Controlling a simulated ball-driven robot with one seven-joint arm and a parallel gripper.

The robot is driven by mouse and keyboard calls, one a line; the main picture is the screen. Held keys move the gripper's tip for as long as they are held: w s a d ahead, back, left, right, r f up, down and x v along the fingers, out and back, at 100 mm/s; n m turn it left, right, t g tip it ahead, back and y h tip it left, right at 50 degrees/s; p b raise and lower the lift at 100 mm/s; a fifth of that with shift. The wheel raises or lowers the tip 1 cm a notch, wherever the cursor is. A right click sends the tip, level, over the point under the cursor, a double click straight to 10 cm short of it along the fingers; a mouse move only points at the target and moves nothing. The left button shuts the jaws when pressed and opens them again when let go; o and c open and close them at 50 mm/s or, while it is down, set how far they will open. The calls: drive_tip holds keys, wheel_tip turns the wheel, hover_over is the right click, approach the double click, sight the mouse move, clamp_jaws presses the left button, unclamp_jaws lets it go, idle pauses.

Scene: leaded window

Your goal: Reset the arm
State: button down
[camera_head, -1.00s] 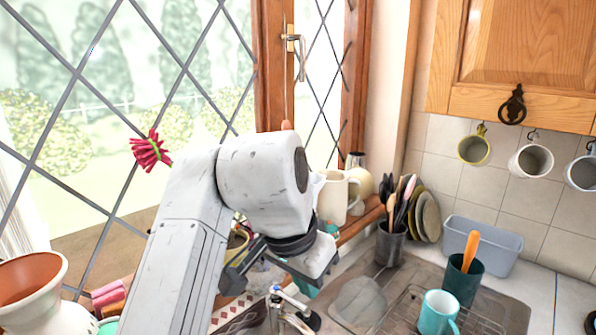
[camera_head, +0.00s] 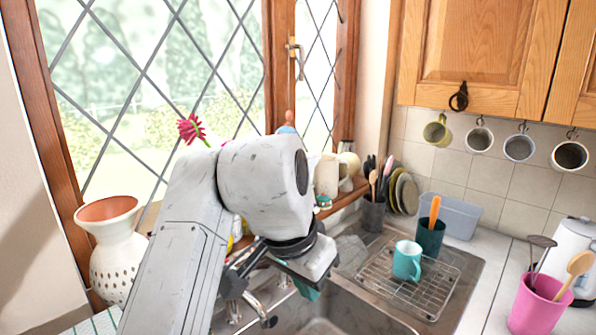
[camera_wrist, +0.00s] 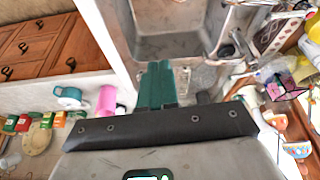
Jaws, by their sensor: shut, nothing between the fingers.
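My arm rises from the bottom of the head view and bends at a pale grey elbow in front of the window. My gripper (camera_head: 307,291) hangs low over the left part of the sink (camera_head: 345,308), mostly hidden behind my own wrist link. In the wrist view its green fingers (camera_wrist: 155,68) lie together with nothing between them, and the sink basin (camera_wrist: 175,45) shows beyond them.
A white vase (camera_head: 118,262) stands at left by the window. A tap (camera_head: 255,312) is close to the gripper. A drying rack (camera_head: 440,290) with a teal mug (camera_head: 407,262) lies right of the sink. A pink utensil pot (camera_head: 538,308) stands at lower right.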

drive_tip(key=w+d+f+h, duration=0.1)
drive_tip(key=d+f, duration=0.4)
drive_tip(key=d, duration=0.3)
drive_tip(key=d+f+h, duration=0.1)
drive_tip(key=d+f, duration=0.5)
drive_tip(key=d, duration=0.2)
drive_tip(key=s+d+f+n, duration=0.3)
drive_tip(key=s+d+f, duration=0.3)
drive_tip(key=d+f, duration=0.4)
drive_tip(key=s+d+f+n+y, duration=0.15)
drive_tip(key=s+d+f, duration=0.25)
drive_tip(key=s+f, duration=0.65)
drive_tip(key=s+a+f+n+g+y, duration=0.1)
drive_tip(key=s+a+f, duration=0.1)
drive_tip(key=s, duration=0.5)
drive_tip(key=s+a+f+n+g+y, duration=0.1)
drive_tip(key=s+a+f+y, duration=0.1)
drive_tip(key=s, duration=0.6)
drive_tip(key=shift+s+f, duration=0.3)
drive_tip(key=shift+f, duration=0.1)
drive_tip(key=shift+a+n, duration=0.1)
drive_tip(key=shift+n, duration=0.15)
